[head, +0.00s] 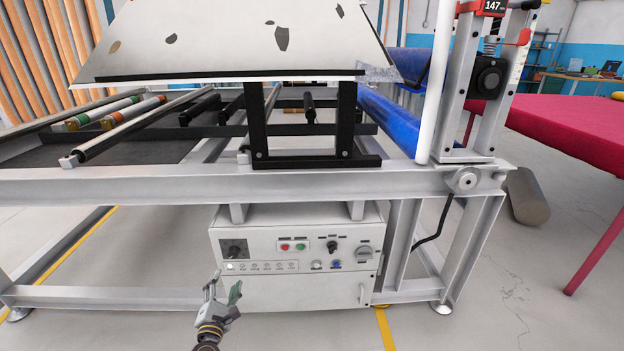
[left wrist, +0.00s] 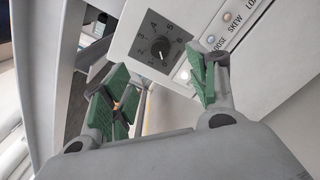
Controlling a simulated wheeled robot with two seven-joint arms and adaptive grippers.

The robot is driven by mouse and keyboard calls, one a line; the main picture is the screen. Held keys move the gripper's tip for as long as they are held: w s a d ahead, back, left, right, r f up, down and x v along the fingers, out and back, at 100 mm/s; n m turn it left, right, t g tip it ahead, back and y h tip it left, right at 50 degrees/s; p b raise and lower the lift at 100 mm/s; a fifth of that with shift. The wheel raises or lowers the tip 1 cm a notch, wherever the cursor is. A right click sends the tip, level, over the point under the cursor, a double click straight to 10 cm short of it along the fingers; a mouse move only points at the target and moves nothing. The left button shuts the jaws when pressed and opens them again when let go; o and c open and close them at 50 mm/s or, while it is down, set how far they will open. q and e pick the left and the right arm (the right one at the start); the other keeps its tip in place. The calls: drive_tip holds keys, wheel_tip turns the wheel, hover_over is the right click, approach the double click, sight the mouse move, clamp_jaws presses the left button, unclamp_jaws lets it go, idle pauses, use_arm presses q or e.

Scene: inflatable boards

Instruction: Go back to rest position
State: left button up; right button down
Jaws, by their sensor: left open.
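My left gripper (head: 224,291) is in the lower part of the head view, in front of the lower left of a white control box (head: 300,292). It is open and empty. In the left wrist view its two green-padded fingers (left wrist: 163,93) stand apart. The control box's dark rotary knob (left wrist: 160,48) shows beyond the fingers, with numbers around it, and it also shows in the head view (head: 233,249). A lit white button (left wrist: 186,74) is near the right finger in the wrist view. My right gripper does not show in either view.
A grey metal frame (head: 120,185) with rollers spans the view above the box. A speckled sloped board (head: 220,45) sits on top. A blue roll (head: 388,120) and a red table (head: 575,130) are to the right. Bare floor (head: 480,290) lies at lower right.

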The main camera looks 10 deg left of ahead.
use_arm(q)
drive_tip(key=s+d+m+g+h, duration=0.3)
drive_tip(key=d+m+h, duration=0.2)
drive_tip(key=d+m, duration=0.45)
drive_tip(key=s+d+m+g+h, duration=0.2)
drive_tip(key=d+m+h, duration=0.2)
drive_tip(key=d+m, duration=0.55)
drive_tip(key=s+a+f+m+g+y, duration=0.1)
drive_tip(key=s+a+m+g+y, duration=0.1)
drive_tip(key=s+m+g, duration=0.2)
drive_tip(key=s+a+f+m+g+y+p, duration=0.1)
drive_tip(key=s+a+m+g+y, duration=0.1)
drive_tip(key=s+m+g, duration=0.3)
drive_tip(key=s+m, duration=0.3)
drive_tip(key=s, duration=0.4)
drive_tip(key=shift+s+m+y, duration=0.3)
drive_tip(key=shift+m+y, duration=0.1)
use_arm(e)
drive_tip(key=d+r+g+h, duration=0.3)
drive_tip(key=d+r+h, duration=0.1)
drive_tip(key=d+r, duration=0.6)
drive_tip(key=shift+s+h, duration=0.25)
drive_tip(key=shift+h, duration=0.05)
use_arm(q)
drive_tip(key=shift+w, duration=0.1)
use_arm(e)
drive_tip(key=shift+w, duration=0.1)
